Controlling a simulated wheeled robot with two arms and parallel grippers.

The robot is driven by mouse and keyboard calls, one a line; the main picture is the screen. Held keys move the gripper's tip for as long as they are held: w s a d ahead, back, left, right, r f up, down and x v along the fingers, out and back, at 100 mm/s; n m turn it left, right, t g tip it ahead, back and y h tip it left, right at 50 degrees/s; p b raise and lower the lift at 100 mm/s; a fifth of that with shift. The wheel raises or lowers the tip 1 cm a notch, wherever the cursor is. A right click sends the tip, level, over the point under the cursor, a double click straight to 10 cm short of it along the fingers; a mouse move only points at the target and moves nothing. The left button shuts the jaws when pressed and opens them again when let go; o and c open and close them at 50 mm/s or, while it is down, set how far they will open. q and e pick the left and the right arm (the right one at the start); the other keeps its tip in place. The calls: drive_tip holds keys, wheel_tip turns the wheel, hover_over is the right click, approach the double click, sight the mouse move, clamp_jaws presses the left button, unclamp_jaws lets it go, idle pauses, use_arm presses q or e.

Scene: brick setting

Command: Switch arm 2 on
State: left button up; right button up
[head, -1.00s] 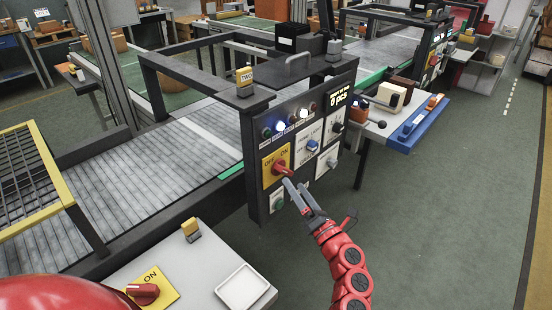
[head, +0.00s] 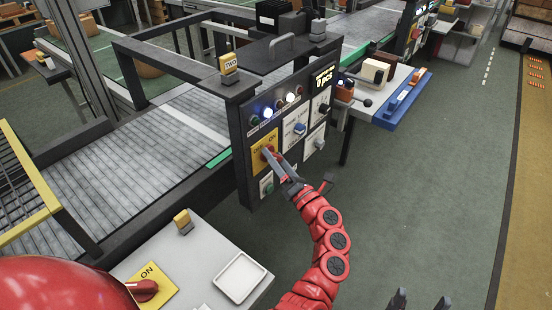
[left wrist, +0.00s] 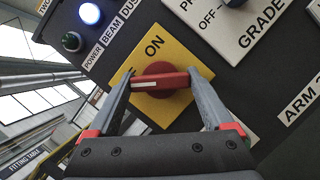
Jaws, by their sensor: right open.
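The red rotary switch (left wrist: 160,82) sits on a yellow ON/OFF plate (left wrist: 190,48) on the dark control panel. Its handle points towards OFF, and that label is mostly hidden by a finger. In the head view the switch (head: 267,152) is at the panel's left, under the sign TWO (head: 229,62). My left gripper (head: 276,160) is at this switch. In the left wrist view its fingers (left wrist: 162,88) stand at both ends of the handle; I cannot tell whether they press on it. My right gripper (head: 422,300) is open and empty at the bottom edge.
Other knobs, such as a blue one (head: 299,129), and lamps share the panel. A nearer table holds another red switch (head: 143,290) and a white tray (head: 240,278). A side shelf with a blue rail (head: 405,100) stands right of the panel. The green floor at right is clear.

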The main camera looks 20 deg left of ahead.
use_arm(q)
drive_tip(key=shift+c, duration=1.4)
drive_tip(key=m+p, duration=0.1)
drive_tip(key=m+h+p, duration=0.1)
drive_tip(key=shift+r+m, duration=0.25)
drive_tip(key=shift+m, duration=0.05)
drive_tip(key=m+h+p, duration=0.1)
drive_tip(key=m+p, duration=0.2)
drive_tip(key=p, duration=0.1)
drive_tip(key=m+g+h+p, duration=0.1)
drive_tip(key=m+p, duration=0.3)
drive_tip(key=p, duration=0.1)
drive_tip(key=m+h+p, duration=0.2)
drive_tip(key=m+p, duration=0.2)
drive_tip(key=p, duration=0.1)
drive_tip(key=shift+r+g, duration=0.15)
drive_tip(key=shift+g, duration=0.25)
drive_tip(key=shift+m+g+p, duration=0.5)
drive_tip(key=shift+m+p, duration=0.35)
drive_tip(key=shift+m, duration=0.15)
drive_tip(key=shift+f+m+g+p, duration=0.2)
drive_tip(key=shift+m+g+p, duration=0.25)
drive_tip(key=shift+m, duration=0.25)
